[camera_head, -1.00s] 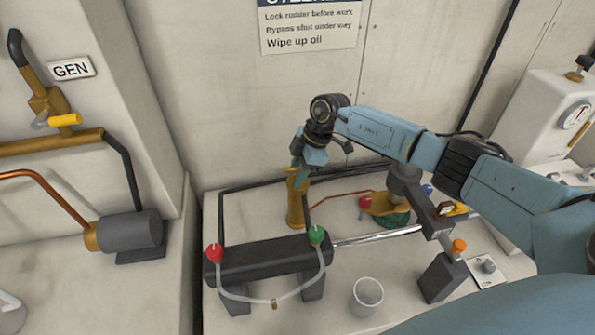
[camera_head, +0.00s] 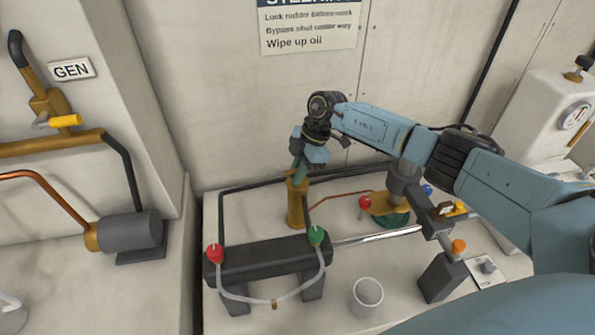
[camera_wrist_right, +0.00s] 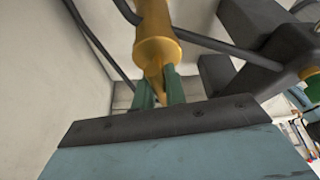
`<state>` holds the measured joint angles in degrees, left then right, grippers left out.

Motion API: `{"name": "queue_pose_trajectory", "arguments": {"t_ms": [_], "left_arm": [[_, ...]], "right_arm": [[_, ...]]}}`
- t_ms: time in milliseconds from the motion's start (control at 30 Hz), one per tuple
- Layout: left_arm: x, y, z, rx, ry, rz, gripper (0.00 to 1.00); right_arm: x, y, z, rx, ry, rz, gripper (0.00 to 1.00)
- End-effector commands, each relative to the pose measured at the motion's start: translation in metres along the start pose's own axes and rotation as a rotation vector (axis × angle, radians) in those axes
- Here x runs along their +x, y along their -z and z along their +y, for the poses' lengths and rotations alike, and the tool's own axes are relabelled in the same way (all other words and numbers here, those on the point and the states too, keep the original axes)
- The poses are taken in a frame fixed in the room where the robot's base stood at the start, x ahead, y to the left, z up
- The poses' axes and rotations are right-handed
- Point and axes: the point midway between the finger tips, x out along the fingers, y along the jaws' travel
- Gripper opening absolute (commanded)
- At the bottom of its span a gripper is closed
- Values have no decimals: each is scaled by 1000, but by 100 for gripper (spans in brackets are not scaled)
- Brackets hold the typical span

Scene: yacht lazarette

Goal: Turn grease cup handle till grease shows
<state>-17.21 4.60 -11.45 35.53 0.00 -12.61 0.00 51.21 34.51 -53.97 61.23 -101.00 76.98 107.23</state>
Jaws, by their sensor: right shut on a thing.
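The brass grease cup (camera_head: 296,207) stands upright behind the dark cylinder, near the back wall. My right gripper (camera_head: 299,174) reaches down onto its top with green fingers. In the right wrist view, the fingers (camera_wrist_right: 159,92) close around the narrow brass end of the cup (camera_wrist_right: 157,48), which I take for its handle. The fingers hide part of that handle, and its exact angle cannot be told. My left gripper is not in view.
A dark cylinder (camera_head: 262,261) with a red knob (camera_head: 215,253), a green knob (camera_head: 316,236) and a clear hose lies in front. A clear cup (camera_head: 367,297) stands right of it. A brass pump-like part (camera_head: 380,205) sits to the right. A wall sign (camera_head: 308,26) hangs behind.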

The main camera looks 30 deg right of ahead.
Motion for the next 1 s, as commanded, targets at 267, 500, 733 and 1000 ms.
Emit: {"name": "queue_pose_trajectory", "arguments": {"t_ms": [267, 500, 733, 1000], "left_arm": [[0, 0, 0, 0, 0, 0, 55], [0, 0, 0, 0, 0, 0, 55], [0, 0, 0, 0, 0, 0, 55], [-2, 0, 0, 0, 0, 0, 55]], "right_arm": [[0, 0, 1, -6, 0, 1, 0], [0, 0, 0, -5, 0, 1, 36], [-1, 0, 0, -4, 0, 1, 36], [-37, 0, 1, -5, -3, 0, 36]]}}
